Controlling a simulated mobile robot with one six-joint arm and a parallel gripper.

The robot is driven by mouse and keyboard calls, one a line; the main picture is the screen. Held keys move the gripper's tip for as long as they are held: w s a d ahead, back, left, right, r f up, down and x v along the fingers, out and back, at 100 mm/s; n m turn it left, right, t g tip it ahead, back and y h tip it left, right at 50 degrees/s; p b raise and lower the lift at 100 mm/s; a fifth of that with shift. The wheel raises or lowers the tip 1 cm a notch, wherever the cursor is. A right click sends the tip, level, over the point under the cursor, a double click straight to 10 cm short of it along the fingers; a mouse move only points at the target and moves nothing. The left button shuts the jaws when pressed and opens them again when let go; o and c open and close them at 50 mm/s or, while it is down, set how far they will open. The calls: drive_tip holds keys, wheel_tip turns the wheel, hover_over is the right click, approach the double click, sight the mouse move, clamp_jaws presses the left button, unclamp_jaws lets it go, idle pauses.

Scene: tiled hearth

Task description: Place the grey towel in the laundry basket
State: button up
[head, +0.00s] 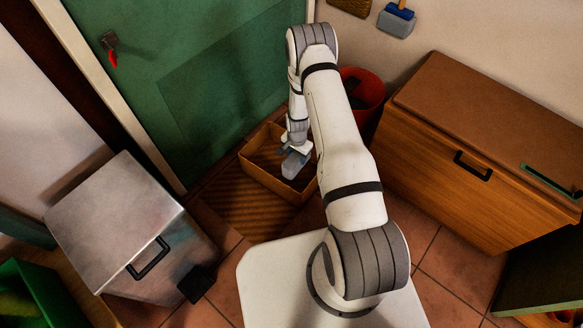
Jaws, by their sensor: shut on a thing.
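My gripper (297,152) is shut on a grey, cloth-like piece, the grey towel (295,166), which hangs just below the fingers. The towel shows over an open, square, tan-brown basket (262,180) on the floor by the green door. It overlaps the basket's opening in the head view; I cannot tell whether it is above the rim or inside. My arm hides the basket's right side. No label shows that this is the laundry basket.
A red bin (368,88) stands behind my arm. A wooden cabinet (450,165) is at the right, a metal bin (120,225) with a black pedal at the left. A striped brown mat (240,205) lies before the green door (215,85). Tools hang on the back wall.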

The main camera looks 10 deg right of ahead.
wheel_tip(320, 180, down, 7)
drive_tip(key=shift+f+b, duration=0.2)
drive_tip(key=shift+b, duration=0.95)
drive_tip(key=shift+f, duration=0.15)
drive_tip(key=o, duration=1.1)
drive_tip(key=shift+c, duration=0.2)
